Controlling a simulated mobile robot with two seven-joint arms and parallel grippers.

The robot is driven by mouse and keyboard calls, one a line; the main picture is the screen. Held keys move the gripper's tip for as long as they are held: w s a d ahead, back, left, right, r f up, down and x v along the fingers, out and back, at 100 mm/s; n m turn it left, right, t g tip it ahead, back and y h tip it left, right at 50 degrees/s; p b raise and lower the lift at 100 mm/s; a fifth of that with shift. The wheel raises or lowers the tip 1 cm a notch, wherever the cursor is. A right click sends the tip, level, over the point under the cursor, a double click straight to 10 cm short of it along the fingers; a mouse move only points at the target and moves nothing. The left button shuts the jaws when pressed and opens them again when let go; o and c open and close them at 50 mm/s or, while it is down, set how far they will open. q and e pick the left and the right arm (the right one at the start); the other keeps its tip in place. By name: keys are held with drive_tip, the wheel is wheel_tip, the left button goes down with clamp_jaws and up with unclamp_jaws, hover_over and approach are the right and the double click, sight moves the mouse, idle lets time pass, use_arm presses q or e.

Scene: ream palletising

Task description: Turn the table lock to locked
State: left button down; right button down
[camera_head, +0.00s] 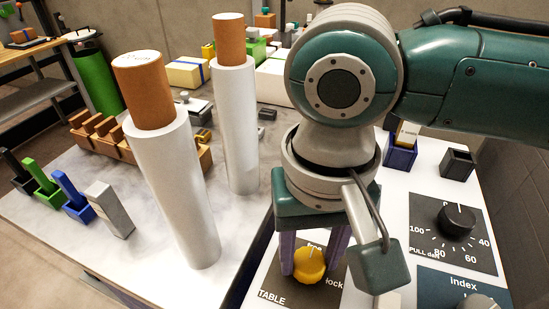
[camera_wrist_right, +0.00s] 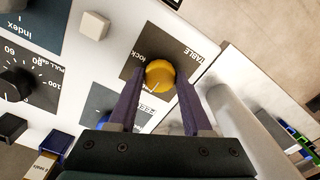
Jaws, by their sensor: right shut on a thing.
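The table lock is a yellow knob (camera_head: 309,265) on a dark plate (camera_head: 272,284) lettered "TABLE", with "free" above the knob and "lock" to its right. In the head view the pointer seems turned toward "free". My right gripper (camera_head: 311,270) reaches down over the panel with its purple fingers on either side of the knob, shut on it. My left gripper is in neither view.
A black dial (camera_head: 456,220) with a number scale and an "index" plate (camera_head: 440,285) lie right of the knob. Two tall white rolls (camera_head: 177,195) (camera_head: 236,125) with brown cores stand on the table to the left. Dark cups (camera_head: 458,164) stand behind the dial.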

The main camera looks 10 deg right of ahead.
drive_tip(key=shift+r+m+p, duration=0.2)
drive_tip(key=shift+m+p, duration=0.1)
drive_tip(key=shift+p, duration=0.3)
drive_tip(key=m+p, duration=0.5)
drive_tip(key=p, duration=0.2)
drive_tip(key=shift+s+a+m+p, duration=0.1)
drive_tip(key=shift+m+p, duration=0.2)
drive_tip(key=m+p, duration=0.3)
drive_tip(key=m, duration=0.1)
drive_tip(key=m+p, duration=0.1)
drive_tip(key=m, duration=0.3)
drive_tip(key=shift+f, duration=0.1)
drive_tip(key=shift+m+p, duration=0.5)
drive_tip(key=shift+m, duration=1.2)
drive_tip(key=shift+f, duration=0.1)
drive_tip(key=shift+c, duration=1.6)
unclamp_jaws()
